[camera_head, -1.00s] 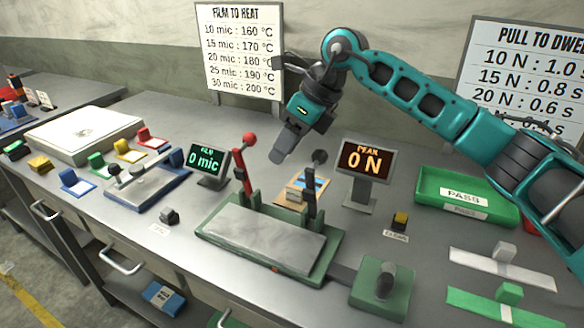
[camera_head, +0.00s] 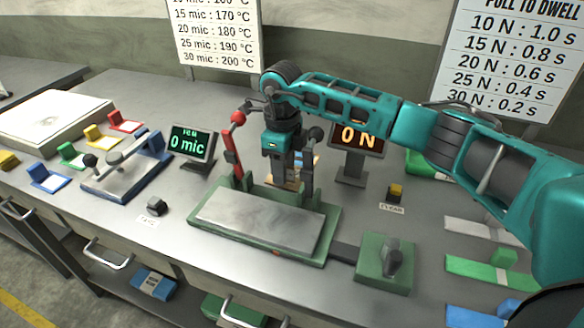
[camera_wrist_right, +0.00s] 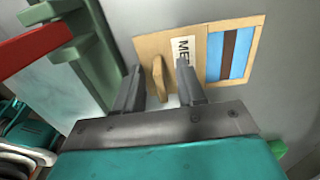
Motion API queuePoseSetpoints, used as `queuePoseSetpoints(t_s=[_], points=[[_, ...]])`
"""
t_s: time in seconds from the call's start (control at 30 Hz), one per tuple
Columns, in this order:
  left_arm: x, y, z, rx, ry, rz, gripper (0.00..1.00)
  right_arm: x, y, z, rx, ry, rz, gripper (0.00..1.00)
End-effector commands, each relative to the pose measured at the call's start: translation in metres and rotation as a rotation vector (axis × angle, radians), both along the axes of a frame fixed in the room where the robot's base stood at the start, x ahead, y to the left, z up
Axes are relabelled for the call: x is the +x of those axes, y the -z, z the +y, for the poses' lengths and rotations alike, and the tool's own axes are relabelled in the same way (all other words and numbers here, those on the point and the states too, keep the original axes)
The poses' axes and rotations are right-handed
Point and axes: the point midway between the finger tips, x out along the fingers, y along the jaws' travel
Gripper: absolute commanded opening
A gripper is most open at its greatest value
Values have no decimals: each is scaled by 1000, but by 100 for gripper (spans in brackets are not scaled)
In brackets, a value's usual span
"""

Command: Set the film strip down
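My right gripper (camera_head: 283,176) points down behind the green press, at a tan board that it mostly hides. In the right wrist view, its two fingers (camera_wrist_right: 161,88) stand apart on either side of the upright tan handle (camera_wrist_right: 159,76) of the tan board (camera_wrist_right: 150,46). Gaps show between handle and fingers. The board has a partly hidden label starting "ME" and a blue-and-brown striped panel (camera_wrist_right: 228,54). I cannot tell whether this is the film strip. White (camera_head: 478,229) and green (camera_head: 492,269) strips with knobs lie on the bench at right. My left gripper is out of view.
The green press (camera_head: 262,222), with a red-knobbed lever (camera_head: 233,150), stands just in front of my right gripper. The "0 mic" display (camera_head: 191,146) is left and the "0 N" display (camera_head: 355,139) right. A blue gauge (camera_head: 128,178) stands further left.

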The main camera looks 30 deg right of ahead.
Motion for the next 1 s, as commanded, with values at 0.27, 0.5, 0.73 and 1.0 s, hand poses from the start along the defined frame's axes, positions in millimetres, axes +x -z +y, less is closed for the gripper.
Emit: queuePoseSetpoints(t_s=[0.27, 0.5, 0.73, 1.0], points=[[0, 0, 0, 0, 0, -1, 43, 0, 1, 0, 1, -1, -1, 36], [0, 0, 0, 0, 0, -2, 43, 0, 1, 0, 1, -1, -1, 13], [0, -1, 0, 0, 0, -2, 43, 0, 1, 0, 1, 0, -1, 0], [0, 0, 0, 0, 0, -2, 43, 0, 1, 0, 1, 0, -1, 0]])
